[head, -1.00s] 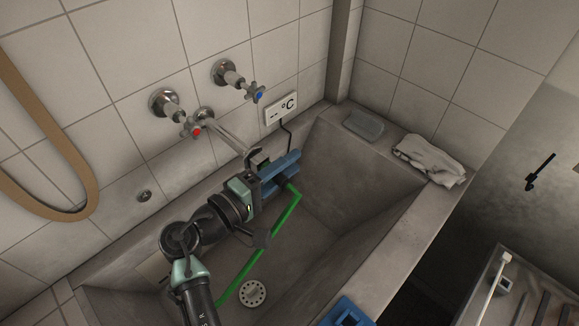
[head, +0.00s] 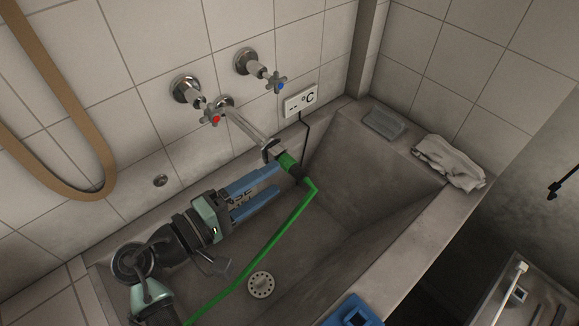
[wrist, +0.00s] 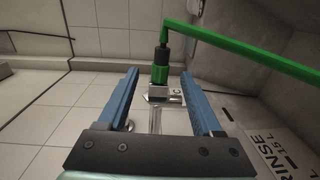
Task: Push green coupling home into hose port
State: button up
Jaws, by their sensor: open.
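The green coupling (head: 287,162) sits at the end of the metal tap spout (head: 246,128), in line with the grey hose port (head: 271,150). It meets the port with no clear gap, but I cannot tell how deep it sits. In the wrist view the coupling (wrist: 161,73) has a black collar above it. The green hose (head: 268,246) bends sharply beyond the collar and runs down into the tub. My gripper (head: 278,179) is open and empty, its blue fingers apart from the coupling and to its lower left in the head view.
Two taps, red (head: 214,117) and blue (head: 275,82), stand on the tiled wall. A temperature display (head: 300,101) hangs right of them. A soap dish (head: 383,123) and cloth (head: 449,162) lie on the rim. The tub floor near the drain (head: 261,285) is clear apart from the hose.

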jog(key=shift+v, duration=1.9)
